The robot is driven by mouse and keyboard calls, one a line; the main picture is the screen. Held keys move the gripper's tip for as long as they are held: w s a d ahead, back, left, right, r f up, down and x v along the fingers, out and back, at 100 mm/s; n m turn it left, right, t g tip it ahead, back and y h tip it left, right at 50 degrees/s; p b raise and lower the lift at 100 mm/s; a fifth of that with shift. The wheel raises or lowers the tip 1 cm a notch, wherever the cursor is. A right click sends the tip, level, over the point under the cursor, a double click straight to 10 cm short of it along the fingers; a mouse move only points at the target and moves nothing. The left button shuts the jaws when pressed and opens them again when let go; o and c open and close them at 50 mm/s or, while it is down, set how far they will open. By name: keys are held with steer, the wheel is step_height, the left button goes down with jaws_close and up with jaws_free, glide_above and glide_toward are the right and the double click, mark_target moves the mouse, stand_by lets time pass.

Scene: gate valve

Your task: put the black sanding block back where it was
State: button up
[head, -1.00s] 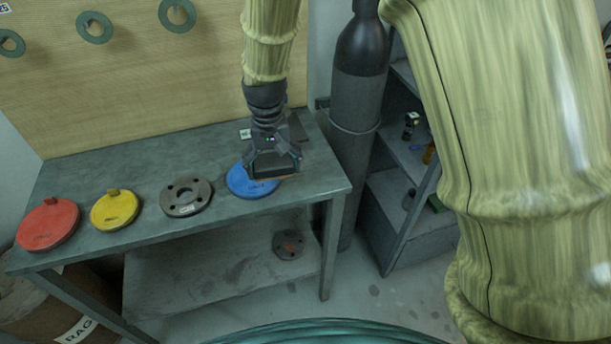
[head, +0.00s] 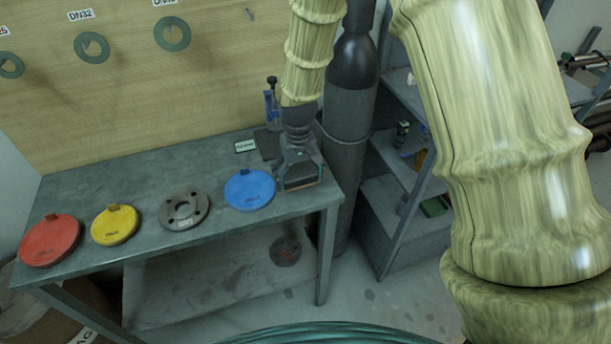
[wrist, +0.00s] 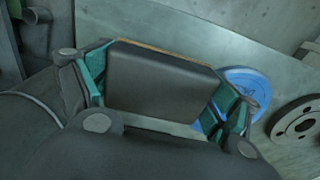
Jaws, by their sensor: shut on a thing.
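The black sanding block (wrist: 160,82) is a dark block with a thin tan layer along one edge. My gripper (wrist: 165,95) is shut on it, with a teal-padded finger at each end of the block in the wrist view. In the head view my gripper (head: 301,178) is over the right end of the workbench (head: 150,172), just right of the blue disc (head: 249,189). The block (head: 303,183) shows there below the fingers, low over the bench top. I cannot tell whether it touches the bench.
A grey flange (head: 184,210), a yellow disc (head: 115,225) and a red disc (head: 50,240) lie left of the blue disc. A dark plate (head: 267,143) and a small white label (head: 245,146) lie behind. A gas cylinder (head: 347,150) stands close beside the bench's right end.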

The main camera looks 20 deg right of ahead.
mark_target(305, 180)
steer(key=shift+w+d+f, duration=0.1)
steer(key=shift+w+d, duration=0.15)
steer(key=shift+d, duration=0.35)
steer(key=shift+w+d, duration=0.25)
steer(key=shift+d, duration=0.3)
steer(key=shift+f+p, duration=1.1)
steer(key=shift+f, duration=0.7)
steer(key=shift+f, duration=0.15)
steer(key=o, duration=1.1)
steer(key=shift+r+b, duration=2.05)
steer(key=shift+r, duration=4.15)
